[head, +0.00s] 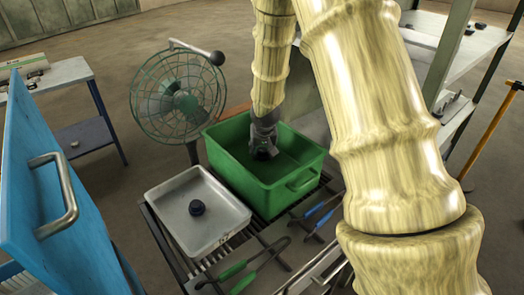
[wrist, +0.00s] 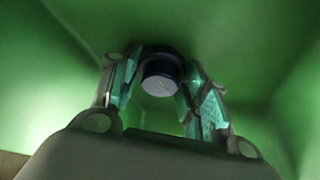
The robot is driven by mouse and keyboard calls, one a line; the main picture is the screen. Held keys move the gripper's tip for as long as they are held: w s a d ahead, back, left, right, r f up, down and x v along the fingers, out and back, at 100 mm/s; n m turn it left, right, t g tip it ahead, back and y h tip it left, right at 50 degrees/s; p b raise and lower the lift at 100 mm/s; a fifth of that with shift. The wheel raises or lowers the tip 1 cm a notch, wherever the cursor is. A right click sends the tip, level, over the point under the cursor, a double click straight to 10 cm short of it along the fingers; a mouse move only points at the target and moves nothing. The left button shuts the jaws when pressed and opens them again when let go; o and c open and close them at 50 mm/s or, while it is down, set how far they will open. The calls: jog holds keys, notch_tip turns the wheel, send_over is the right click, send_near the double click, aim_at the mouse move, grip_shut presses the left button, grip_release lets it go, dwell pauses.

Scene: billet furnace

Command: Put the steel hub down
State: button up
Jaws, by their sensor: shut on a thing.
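The steel hub (wrist: 161,77) is a dark round piece with a lighter grey face, seen between the fingers in the wrist view. My gripper (wrist: 158,88) is shut on it. In the head view my gripper (head: 264,153) is inside the green bin (head: 305,185), low within its walls; the hub there is hidden or too dark to tell apart. Green walls surround the gripper in the wrist view. I cannot tell whether the hub touches the bin floor.
A shallow metal tray (head: 178,213) with a dark round piece (head: 197,207) stands left of the bin. Tongs with green handles (head: 236,275) and blue handles (head: 318,213) lie in front. A fan (head: 177,95) stands behind. A blue door (head: 50,200) is at left.

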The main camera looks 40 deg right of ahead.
jog(key=shift+f, duration=0.1)
jog(key=o, duration=1.4)
jog(key=shift+r, duration=0.35)
jog(key=shift+b+v, duration=0.55)
jog(key=shift+v, duration=5.25)
jog(key=shift+s+f, duration=0.1)
jog(key=shift+s, duration=0.05)
